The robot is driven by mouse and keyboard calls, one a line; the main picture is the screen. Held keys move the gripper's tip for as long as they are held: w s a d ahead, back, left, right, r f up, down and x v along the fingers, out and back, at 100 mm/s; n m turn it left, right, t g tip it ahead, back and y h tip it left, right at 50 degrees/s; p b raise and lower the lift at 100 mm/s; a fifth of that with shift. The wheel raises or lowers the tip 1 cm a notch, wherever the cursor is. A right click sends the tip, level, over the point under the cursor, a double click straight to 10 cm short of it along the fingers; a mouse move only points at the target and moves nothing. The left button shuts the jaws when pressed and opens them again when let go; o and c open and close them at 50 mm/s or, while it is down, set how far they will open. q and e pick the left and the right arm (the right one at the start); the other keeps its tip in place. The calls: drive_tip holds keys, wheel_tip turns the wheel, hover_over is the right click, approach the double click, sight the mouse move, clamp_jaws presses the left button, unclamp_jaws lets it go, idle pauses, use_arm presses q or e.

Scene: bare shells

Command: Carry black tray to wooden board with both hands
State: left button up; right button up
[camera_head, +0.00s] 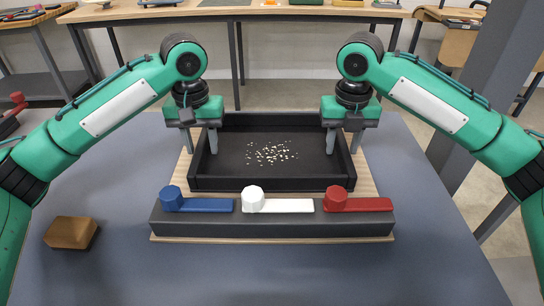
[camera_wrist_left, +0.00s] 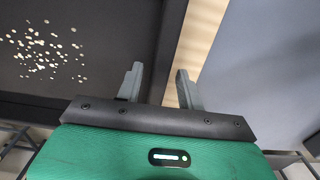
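The black tray (camera_head: 270,184) sits level on the wooden board (camera_head: 364,182), with pale bits scattered on its floor. The board's light wood shows along both sides of the tray. My left gripper (camera_head: 200,152) straddles the tray's left wall, one finger inside and one outside. In the left wrist view my left gripper (camera_wrist_left: 158,88) has its fingers apart, with the tray wall (camera_wrist_left: 167,50) between them and a gap to it. My right gripper (camera_head: 344,152) is at the right wall, fingers apart, one inside and one outside. Whether its fingers touch the wall is unclear.
A dark bar (camera_head: 270,226) with blue (camera_head: 208,205), white (camera_head: 290,205) and red (camera_head: 365,204) levers lies in front of the tray. A brown block (camera_head: 71,232) lies at the front left of the blue-grey table (camera_head: 420,260). The table's front right is clear.

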use_arm(q)
wheel_tip(320, 180, up, 12)
use_arm(e)
wheel_tip(320, 180, up, 12)
idle(0.9)
idle(0.4)
